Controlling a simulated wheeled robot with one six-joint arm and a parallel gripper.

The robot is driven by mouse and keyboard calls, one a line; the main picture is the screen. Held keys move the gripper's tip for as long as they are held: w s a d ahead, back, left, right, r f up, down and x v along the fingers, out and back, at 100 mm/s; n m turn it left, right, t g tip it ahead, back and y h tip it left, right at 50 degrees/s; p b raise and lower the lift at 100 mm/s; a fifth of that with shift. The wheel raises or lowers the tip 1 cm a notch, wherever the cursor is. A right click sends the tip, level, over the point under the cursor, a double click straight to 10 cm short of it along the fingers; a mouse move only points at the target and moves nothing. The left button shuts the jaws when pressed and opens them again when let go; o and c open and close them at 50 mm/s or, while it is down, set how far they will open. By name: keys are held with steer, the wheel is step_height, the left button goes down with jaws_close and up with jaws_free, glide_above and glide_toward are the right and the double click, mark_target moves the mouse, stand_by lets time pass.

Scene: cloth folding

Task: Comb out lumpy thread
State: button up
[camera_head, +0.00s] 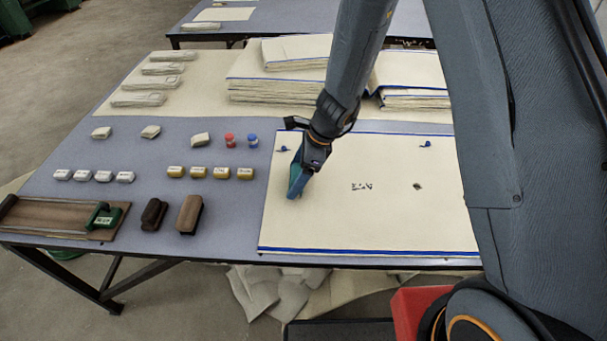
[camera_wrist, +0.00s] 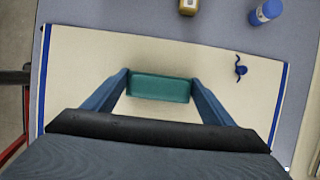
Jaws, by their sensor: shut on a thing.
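A cream cloth (camera_head: 330,220) with blue edge stripes lies flat on the table; it also shows in the wrist view (camera_wrist: 90,60). A small lump of blue thread (camera_head: 283,149) is near its upper left corner, and one lump shows in the wrist view (camera_wrist: 240,68). Another blue lump (camera_head: 426,144) is near the upper right. A dark patch of marks (camera_head: 361,186) and a dark spot (camera_head: 417,186) are mid-cloth. My gripper (camera_head: 297,178) is shut on a teal block-shaped tool (camera_wrist: 160,87), over the cloth's left part. Its underside is hidden, so I cannot tell whether it touches the cloth.
A wooden board (camera_head: 55,218) lies far left. Folded cloth stacks (camera_head: 275,90) sit behind.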

steer(key=shift+a, duration=0.75)
steer(key=shift+d, duration=0.1)
steer(key=shift+d, duration=2)
steer(key=shift+s+d+f, duration=0.1)
steer(key=shift+d, duration=0.95)
steer(key=shift+s+d, duration=0.1)
steer(key=shift+d, duration=0.9)
step_height(320, 180, up, 6)
steer(key=p, duration=0.5)
steer(key=shift+p, duration=0.4)
